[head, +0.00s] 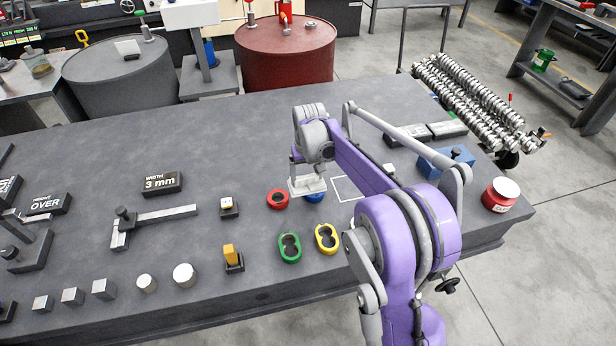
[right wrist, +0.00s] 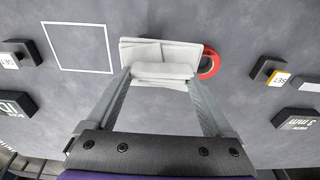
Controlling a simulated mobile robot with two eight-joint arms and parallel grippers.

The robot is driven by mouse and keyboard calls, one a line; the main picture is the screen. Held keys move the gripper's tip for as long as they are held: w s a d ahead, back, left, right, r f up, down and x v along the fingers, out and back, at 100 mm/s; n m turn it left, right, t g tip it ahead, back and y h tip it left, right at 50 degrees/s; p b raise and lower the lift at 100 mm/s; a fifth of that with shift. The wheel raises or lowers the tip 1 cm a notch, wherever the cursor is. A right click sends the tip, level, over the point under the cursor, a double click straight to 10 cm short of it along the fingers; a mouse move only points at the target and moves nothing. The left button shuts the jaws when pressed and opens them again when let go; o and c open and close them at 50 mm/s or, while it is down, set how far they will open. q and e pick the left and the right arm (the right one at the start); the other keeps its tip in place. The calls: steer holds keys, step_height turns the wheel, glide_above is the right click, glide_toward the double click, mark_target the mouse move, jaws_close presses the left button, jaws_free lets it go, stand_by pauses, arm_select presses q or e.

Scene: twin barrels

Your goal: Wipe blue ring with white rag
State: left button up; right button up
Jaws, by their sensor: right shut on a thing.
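My right gripper (head: 307,178) is shut on a folded white rag (head: 305,188) above the right half of the grey table. In the right wrist view the rag (right wrist: 160,50) spans between the two fingers of the gripper (right wrist: 160,73). In the right wrist view the blue ring is hidden. I cannot tell whether the rag touches it. My left gripper is out of view.
A red ring (head: 278,199) lies close left of the rag. A white square outline (right wrist: 80,70) is bare.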

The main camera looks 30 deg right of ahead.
steer(key=shift+r+p, duration=0.55)
steer(key=shift+r, duration=0.6)
